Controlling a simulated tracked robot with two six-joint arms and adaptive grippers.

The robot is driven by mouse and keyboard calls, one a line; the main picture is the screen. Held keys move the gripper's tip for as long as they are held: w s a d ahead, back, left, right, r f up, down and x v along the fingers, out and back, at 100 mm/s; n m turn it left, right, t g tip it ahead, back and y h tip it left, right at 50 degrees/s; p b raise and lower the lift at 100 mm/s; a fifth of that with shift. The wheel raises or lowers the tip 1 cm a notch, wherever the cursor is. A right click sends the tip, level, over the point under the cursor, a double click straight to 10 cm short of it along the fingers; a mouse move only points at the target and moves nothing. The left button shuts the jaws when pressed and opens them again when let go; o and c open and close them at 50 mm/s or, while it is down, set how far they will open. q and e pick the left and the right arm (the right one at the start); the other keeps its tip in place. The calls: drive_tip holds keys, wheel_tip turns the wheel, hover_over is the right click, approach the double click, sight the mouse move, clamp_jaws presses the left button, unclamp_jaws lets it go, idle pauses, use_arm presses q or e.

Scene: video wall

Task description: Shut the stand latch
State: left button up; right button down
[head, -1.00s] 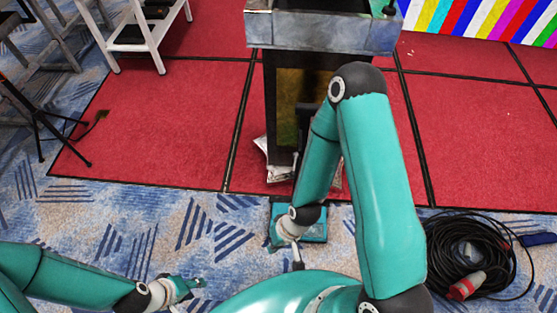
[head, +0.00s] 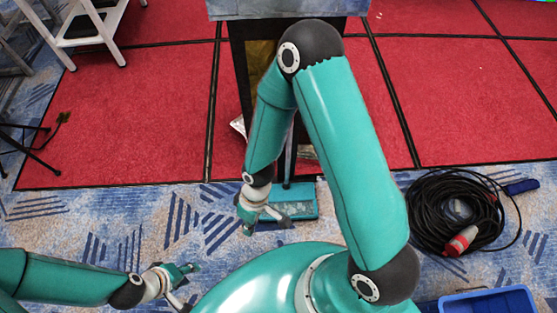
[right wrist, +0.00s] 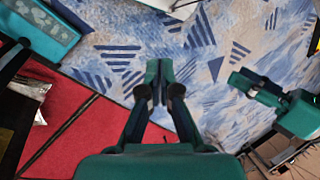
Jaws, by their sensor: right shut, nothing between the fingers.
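A dark stand (head: 240,72) with a grey metal top (head: 225,9) rises at the top centre of the head view, partly covered by my right arm. At its foot a flat teal base (head: 305,203) lies on the carpet with a thin dark rod going up from it. It also shows at the upper left of the right wrist view (right wrist: 42,28). I cannot make out a latch. My right gripper (head: 268,218) is shut and empty, beside the left front of the teal base. My left gripper (head: 186,284) is at the lower left, away from the stand; its opening is unclear.
A coil of black cable (head: 425,215) with a red plug (head: 460,241) lies on the right. A blue crate (head: 450,305) is at the bottom right. A white step frame (head: 85,38) stands upper left. Red floor panels (head: 130,120) lie around the stand.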

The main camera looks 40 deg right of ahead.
use_arm(q)
wheel_tip(320, 180, down, 14)
drive_tip(key=b, duration=1.2)
drive_tip(key=shift+f, duration=0.15)
use_arm(e)
drive_tip(key=w+d+r+n+t+h, duration=0.3)
drive_tip(key=w+d+r+n+h, duration=0.3)
drive_tip(key=w+r+n+h, duration=0.4)
drive_tip(key=w+n+h, duration=0.1)
drive_tip(key=n+h, duration=0.1)
drive_tip(key=n, duration=0.2)
drive_tip(key=shift+d+r+h, duration=0.3)
drive_tip(key=shift+r, duration=0.1)
drive_tip(key=shift+f, duration=0.1)
use_arm(q)
drive_tip(key=shift+f+b, duration=1.5)
drive_tip(key=shift+b, duration=0.15)
use_arm(e)
drive_tip(key=d+r+x, duration=0.2)
drive_tip(key=x, duration=1)
drive_tip(key=shift+d+f, duration=0.25)
drive_tip(key=shift+d, duration=0.05)
drive_tip(key=shift+w, duration=0.15)
